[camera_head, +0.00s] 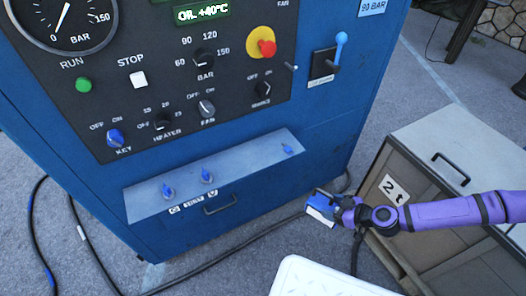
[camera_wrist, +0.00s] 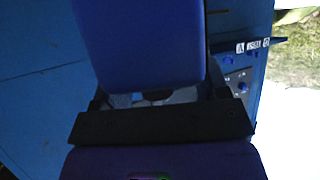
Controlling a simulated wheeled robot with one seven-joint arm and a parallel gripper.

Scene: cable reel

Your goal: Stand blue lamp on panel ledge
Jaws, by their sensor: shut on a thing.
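The blue lamp, a blue block with a white face, is at the end of my arm in the head view (camera_head: 321,208). My gripper (camera_head: 338,206) is shut on it. In the wrist view the lamp's blue body (camera_wrist: 140,40) fills the upper middle, and its lower end sits between the fingers (camera_wrist: 155,98). The panel ledge (camera_head: 240,168) is a grey strip on the front of the blue cabinet, left of and above my gripper in the head view. The lamp is apart from the ledge. The fingertips are partly hidden by the lamp.
Small blue pieces (camera_head: 207,176) stand on the ledge at left, with another (camera_head: 288,149) at its right end. The control panel (camera_head: 165,90) has knobs and buttons above. A grey-topped cabinet (camera_head: 460,140) stands right. Black cables (camera_head: 235,246) lie on the floor.

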